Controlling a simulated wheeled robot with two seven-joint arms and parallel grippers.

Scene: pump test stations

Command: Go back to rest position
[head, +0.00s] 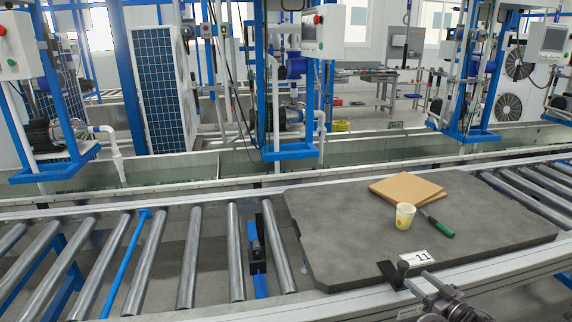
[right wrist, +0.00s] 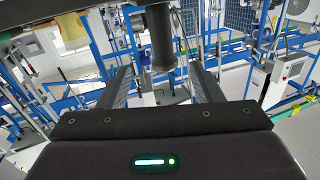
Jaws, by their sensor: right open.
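My right gripper (head: 394,272) shows at the lower right of the head view, at the front edge of a dark grey board. In the right wrist view its two fingers (right wrist: 163,82) stand apart with nothing held between them. My left gripper is not in the head view. The grey board (head: 340,235) lies on the roller conveyor. On it are a brown flat sheet (head: 405,187), a pale yellow cup (head: 405,215), a green-handled tool (head: 439,228) and a white card marked 11 (head: 418,258).
Bare rollers (head: 190,258) of the conveyor run left of the board, and more rollers (head: 530,200) lie behind its right end. The metal front rail (head: 500,270) passes close by my right gripper. Blue-framed pump stations (head: 290,110) stand behind a long trough.

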